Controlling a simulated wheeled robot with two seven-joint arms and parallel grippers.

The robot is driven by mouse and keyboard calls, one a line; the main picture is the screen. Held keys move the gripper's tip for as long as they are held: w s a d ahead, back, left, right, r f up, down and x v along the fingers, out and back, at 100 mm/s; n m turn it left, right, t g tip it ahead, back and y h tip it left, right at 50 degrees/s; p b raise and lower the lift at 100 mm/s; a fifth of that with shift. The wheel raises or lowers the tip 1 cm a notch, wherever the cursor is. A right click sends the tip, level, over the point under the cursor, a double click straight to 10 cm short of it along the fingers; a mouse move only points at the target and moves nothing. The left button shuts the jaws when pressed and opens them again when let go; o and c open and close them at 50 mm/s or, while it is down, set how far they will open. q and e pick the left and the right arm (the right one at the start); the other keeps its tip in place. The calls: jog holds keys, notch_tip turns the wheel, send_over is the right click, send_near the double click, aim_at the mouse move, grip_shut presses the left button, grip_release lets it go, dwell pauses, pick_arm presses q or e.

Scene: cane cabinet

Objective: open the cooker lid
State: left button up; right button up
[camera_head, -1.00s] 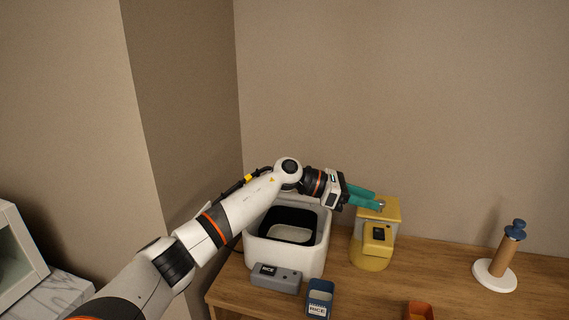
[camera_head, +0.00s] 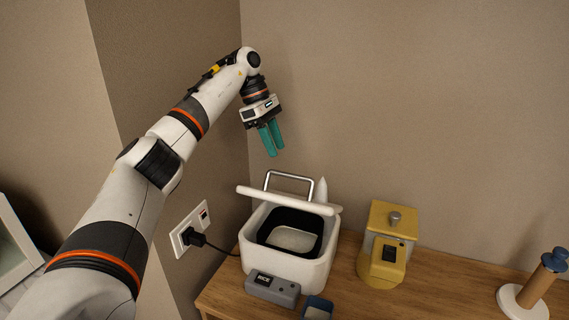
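The white cooker (camera_head: 318,272) stands on the wooden counter at the lower middle, with a dark inner pot (camera_head: 268,230) showing through its open top. Its white lid (camera_head: 262,193) is raised at an angle over the back of the opening. A metal loop handle (camera_head: 291,173) stands up from the lid. My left gripper (camera_head: 276,153) hangs fingers down above and behind the lid. Its two green fingers are apart with nothing between them, and it is clear of the handle. My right gripper is not in view.
A grey box labelled RICE (camera_head: 272,289) and a blue cup (camera_head: 318,307) are in front. A plugged wall socket (camera_head: 190,228) is at left. A paper-roll stand (camera_head: 535,290) is far right.

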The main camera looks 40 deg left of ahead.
pick_arm(q)
jog(key=f, duration=0.1)
jog(key=w+d+f, duration=0.1)
jog(key=f+p, duration=0.1)
jog(key=shift+w+d+f, duration=0.15)
jog(key=shift+f, duration=0.2)
jog(key=shift+x, duration=1.1)
jog(key=shift+d+f+p, duration=0.1)
jog(key=shift+f+p, duration=0.1)
jog(key=shift+p, duration=0.15)
jog(key=shift+f, duration=0.25)
grip_shut()
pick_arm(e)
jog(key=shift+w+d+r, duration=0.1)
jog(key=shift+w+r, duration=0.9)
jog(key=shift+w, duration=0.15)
